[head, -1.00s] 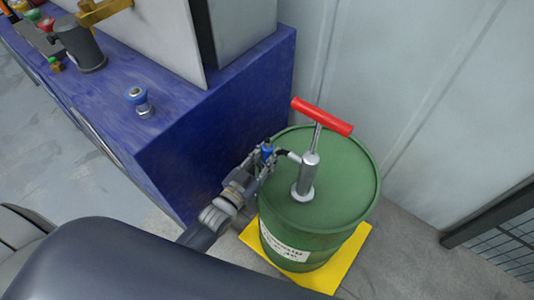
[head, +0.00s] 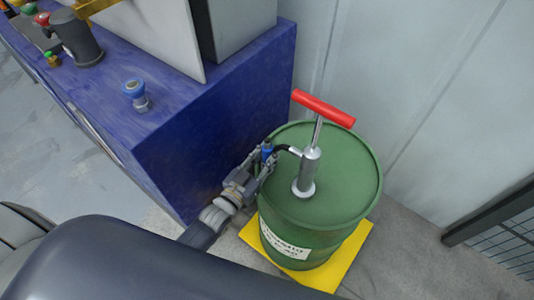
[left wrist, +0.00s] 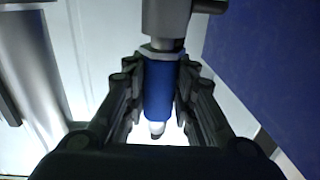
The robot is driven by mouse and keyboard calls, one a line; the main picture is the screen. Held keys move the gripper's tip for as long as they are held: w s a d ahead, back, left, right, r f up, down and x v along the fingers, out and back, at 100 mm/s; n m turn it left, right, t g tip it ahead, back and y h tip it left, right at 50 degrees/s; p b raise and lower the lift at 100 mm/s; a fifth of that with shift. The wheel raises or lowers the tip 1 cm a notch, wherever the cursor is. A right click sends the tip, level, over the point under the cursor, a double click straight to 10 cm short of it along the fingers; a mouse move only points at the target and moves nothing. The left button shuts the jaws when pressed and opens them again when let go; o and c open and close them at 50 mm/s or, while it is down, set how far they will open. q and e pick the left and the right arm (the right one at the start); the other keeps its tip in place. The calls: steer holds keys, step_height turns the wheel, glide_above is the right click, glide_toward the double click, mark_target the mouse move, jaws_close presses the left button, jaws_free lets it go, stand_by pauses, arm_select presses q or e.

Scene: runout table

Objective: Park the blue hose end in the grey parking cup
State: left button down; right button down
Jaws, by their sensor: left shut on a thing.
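My left gripper (head: 264,160) is beside the upper rim of the green drum, on its left. It is shut on the blue hose end (head: 267,149). In the left wrist view the blue hose end (left wrist: 160,88) sits between both fingers, with a pale tip below and a grey fitting (left wrist: 166,18) above. My right gripper is not in view.
The pump with its red handle (head: 323,107) stands on the green drum (head: 350,165), over a yellow mat (head: 345,262). A blue-topped fitting (head: 134,89) is on the blue bench (head: 190,125). A pale wall is behind, with a dark mesh panel (head: 500,235) at right.

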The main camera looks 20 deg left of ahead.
arm_select(q)
steer(key=shift+f, duration=0.3)
steer(key=c, duration=1.3)
jaws_free()
steer(key=shift+o, duration=0.3)
steer(key=shift+s+f, duration=0.1)
steer(key=v, duration=1.1)
steer(key=shift+s, duration=0.4)
steer(key=shift+a, duration=0.1)
